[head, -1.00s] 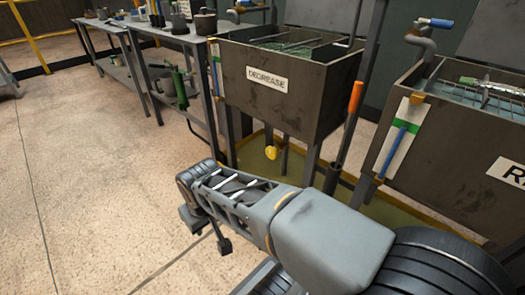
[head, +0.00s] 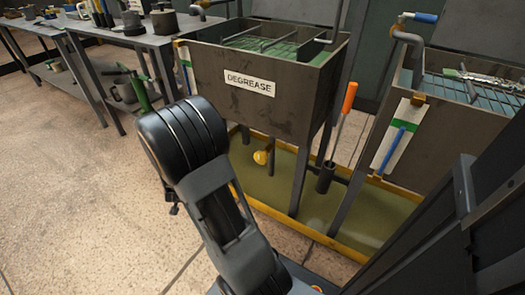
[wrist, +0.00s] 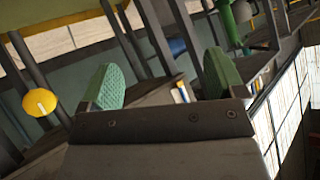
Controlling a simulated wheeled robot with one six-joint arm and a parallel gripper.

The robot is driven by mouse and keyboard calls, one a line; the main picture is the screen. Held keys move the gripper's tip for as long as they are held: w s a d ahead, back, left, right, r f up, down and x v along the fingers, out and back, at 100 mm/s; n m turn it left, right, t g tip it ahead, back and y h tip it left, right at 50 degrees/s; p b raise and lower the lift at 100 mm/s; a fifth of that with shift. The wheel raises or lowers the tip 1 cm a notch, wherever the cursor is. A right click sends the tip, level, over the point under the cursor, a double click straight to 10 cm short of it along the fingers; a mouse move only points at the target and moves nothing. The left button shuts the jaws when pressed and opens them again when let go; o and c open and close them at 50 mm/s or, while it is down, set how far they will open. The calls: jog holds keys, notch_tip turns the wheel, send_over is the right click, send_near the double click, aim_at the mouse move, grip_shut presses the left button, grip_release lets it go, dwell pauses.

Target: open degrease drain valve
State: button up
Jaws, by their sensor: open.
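The yellow drain valve handle (head: 261,157) is a small knob below the dark tank labelled DEGREASE (head: 290,105), above the catch tray. It also shows in the wrist view (wrist: 40,103) as a yellow disc with a pale mark, left of both fingers. My gripper (wrist: 163,82) is open, with two green textured pads apart and nothing between them. The handle is outside the jaws and not touched. In the head view my arm mostly hides the gripper, and it stands left of the valve.
A yellow-rimmed catch tray (head: 335,235) lies under the tanks. An orange-handled tool (head: 347,105) stands in a dark holder right of the valve, near the tank legs. A second tank (head: 455,140) stands at right, a workbench (head: 150,40) at left. Floor at left is clear.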

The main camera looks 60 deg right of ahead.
jog(key=s+d+f+m+g+h, duration=0.3)
jog(key=s+d+m+h, duration=0.15)
jog(key=d, duration=0.35)
jog(key=m+g+h+p, duration=0.2)
jog(key=g+h, duration=0.3)
jog(key=h, duration=0.2)
send_near(263, 154)
jog(key=w+a+f, duration=0.1)
jog(key=f, duration=0.1)
jog(key=shift+y, duration=0.25)
jog(key=d+b, duration=0.3)
jog(key=d, duration=1)
jog(key=shift+w+r, duration=0.1)
jog(key=shift+a, duration=0.1)
jog(key=c, duration=0.9)
